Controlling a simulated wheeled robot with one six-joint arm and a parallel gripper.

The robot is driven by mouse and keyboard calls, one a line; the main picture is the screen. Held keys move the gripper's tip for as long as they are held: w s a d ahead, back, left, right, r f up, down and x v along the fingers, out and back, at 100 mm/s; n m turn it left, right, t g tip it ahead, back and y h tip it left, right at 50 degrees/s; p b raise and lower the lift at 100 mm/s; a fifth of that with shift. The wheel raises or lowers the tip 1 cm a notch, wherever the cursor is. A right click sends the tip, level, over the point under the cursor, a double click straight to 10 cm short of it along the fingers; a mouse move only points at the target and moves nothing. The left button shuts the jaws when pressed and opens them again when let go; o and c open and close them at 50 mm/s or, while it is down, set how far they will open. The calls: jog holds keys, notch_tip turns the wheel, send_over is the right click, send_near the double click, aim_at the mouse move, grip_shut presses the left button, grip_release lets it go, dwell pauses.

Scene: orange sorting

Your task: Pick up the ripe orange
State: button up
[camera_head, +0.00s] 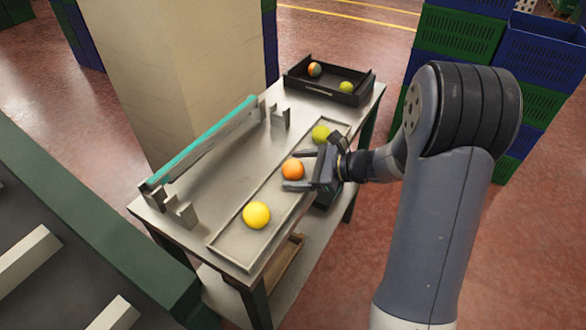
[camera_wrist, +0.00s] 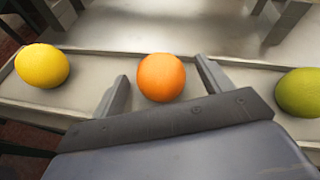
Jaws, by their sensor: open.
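The ripe orange (camera_head: 293,169) sits on a shallow metal tray (camera_head: 236,254) on the table, between a yellow fruit (camera_head: 257,215) and a green fruit (camera_head: 320,133). My gripper (camera_head: 293,170) is open, with a finger on either side of the orange. In the wrist view the orange (camera_wrist: 161,77) lies just ahead of and between the open fingertips of my gripper (camera_wrist: 164,80), with small gaps on both sides. The yellow fruit (camera_wrist: 42,65) is at left and the green fruit (camera_wrist: 300,92) at right.
A teal-topped rail (camera_head: 205,140) on metal brackets runs along the table's left side. A beige pillar (camera_head: 185,70) stands behind. Stacked green and blue crates (camera_head: 458,40) are at the upper right.

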jog(key=c, duration=1.1)
jog(key=shift+o, duration=0.2)
